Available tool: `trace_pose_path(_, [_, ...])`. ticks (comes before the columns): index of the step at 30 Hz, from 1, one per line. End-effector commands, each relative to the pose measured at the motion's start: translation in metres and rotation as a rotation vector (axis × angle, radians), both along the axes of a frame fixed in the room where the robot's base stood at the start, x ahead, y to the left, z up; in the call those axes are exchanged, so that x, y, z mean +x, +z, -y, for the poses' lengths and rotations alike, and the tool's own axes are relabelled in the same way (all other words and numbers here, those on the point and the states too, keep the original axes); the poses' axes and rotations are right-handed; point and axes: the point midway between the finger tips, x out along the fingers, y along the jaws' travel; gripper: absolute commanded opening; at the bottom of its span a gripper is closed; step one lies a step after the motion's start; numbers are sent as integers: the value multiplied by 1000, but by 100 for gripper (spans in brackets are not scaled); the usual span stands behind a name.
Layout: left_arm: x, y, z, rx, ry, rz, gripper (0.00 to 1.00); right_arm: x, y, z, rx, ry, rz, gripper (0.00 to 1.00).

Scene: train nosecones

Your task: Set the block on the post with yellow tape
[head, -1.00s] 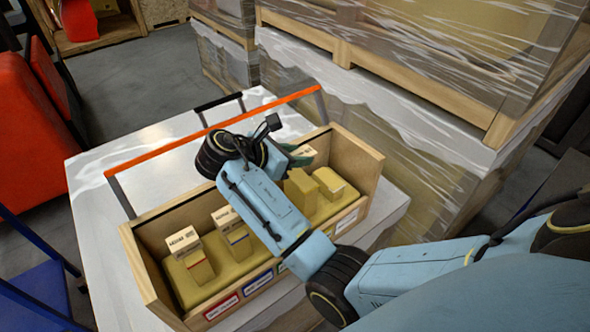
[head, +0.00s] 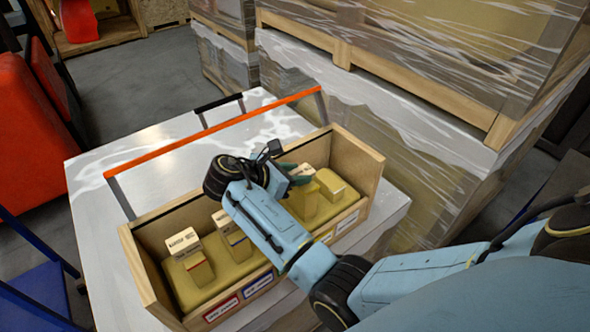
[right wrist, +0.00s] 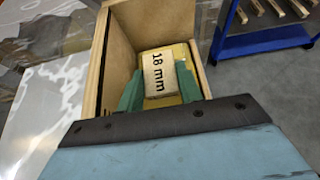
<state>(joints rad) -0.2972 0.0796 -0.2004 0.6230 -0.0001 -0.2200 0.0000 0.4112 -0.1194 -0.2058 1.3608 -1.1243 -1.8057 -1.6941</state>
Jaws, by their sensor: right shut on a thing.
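My right gripper (head: 290,170) is shut on a pale wooden block (head: 302,174), between its green fingers. In the right wrist view the block (right wrist: 159,76) has a face marked "18 mm". The block is over or just at the top of a tan post (head: 304,203); I cannot tell whether they touch. Its tape colour is hidden or too small to tell. Another post (head: 331,185) stands bare to the right. On the left, a block (head: 182,241) sits on a post, and another block (head: 224,219) sits on the post beside it. My left gripper is not in view.
The posts stand in a long wooden box (head: 150,268) with coloured labels on its front, red (head: 222,308) and blue (head: 258,284) among them. Wrapped pallets (head: 400,150) stand behind.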

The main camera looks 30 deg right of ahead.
Motion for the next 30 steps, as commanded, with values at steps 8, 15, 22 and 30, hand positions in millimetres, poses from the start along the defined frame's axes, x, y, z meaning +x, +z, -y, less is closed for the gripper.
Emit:
trace_pose_path(8, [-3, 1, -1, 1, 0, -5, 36, -1, -4, 0, 1, -1, -3, 46])
trace_pose_path(15, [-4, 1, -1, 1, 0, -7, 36, -1, -5, 0, 1, 0, -4, 57])
trace_pose_path(22, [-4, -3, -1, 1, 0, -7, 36, 0, 0, 0, 1, 0, -1, 57])
trace_pose_path(30, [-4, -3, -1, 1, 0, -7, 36, -3, 30, -39, 4, 2, 0, 57])
